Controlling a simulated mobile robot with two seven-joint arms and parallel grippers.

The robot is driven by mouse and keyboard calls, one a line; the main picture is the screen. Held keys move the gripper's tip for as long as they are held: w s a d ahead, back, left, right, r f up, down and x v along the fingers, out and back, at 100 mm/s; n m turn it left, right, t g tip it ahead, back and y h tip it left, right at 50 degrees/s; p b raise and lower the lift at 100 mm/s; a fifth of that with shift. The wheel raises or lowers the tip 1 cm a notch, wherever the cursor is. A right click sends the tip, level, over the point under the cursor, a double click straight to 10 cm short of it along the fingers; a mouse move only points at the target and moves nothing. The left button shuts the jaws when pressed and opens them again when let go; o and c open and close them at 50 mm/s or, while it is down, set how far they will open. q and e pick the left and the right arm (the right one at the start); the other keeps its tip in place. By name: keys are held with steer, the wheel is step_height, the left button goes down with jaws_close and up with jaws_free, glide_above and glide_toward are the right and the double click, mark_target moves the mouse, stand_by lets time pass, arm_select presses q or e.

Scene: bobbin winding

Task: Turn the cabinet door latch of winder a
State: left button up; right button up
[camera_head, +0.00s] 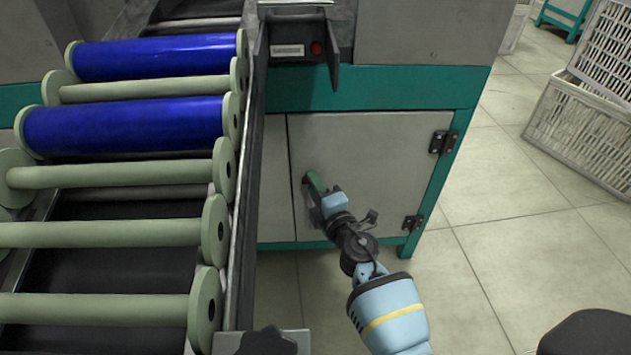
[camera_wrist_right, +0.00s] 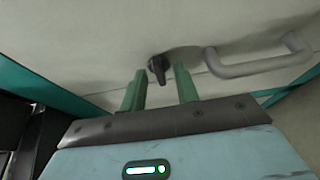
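The grey cabinet door (camera_head: 375,150) of the machine is closed, under a teal beam. My right gripper (camera_head: 314,182) reaches to the left part of this door. The black latch (camera_wrist_right: 157,67) shows in the right wrist view on the pale door panel (camera_wrist_right: 90,40). The two green fingers of the right gripper (camera_wrist_right: 160,84) stand open on either side of the latch; I cannot tell whether they touch it. In the head view the gripper hides the latch. My left gripper is not in view.
A grey bar handle (camera_wrist_right: 258,62) sits right of the latch in the right wrist view. Blue bobbins (camera_head: 125,125) and several bare green spools (camera_head: 100,233) lie on the rack at left. White crates (camera_head: 580,125) stand at right. The tiled floor (camera_head: 490,240) between is clear.

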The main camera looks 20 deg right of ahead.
steer(key=shift+w, duration=0.1)
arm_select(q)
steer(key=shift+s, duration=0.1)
arm_select(e)
steer(key=shift+r, duration=0.1)
steer(key=c, duration=0.7)
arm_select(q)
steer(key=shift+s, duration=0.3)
arm_select(e)
steer(key=shift+o, duration=0.2)
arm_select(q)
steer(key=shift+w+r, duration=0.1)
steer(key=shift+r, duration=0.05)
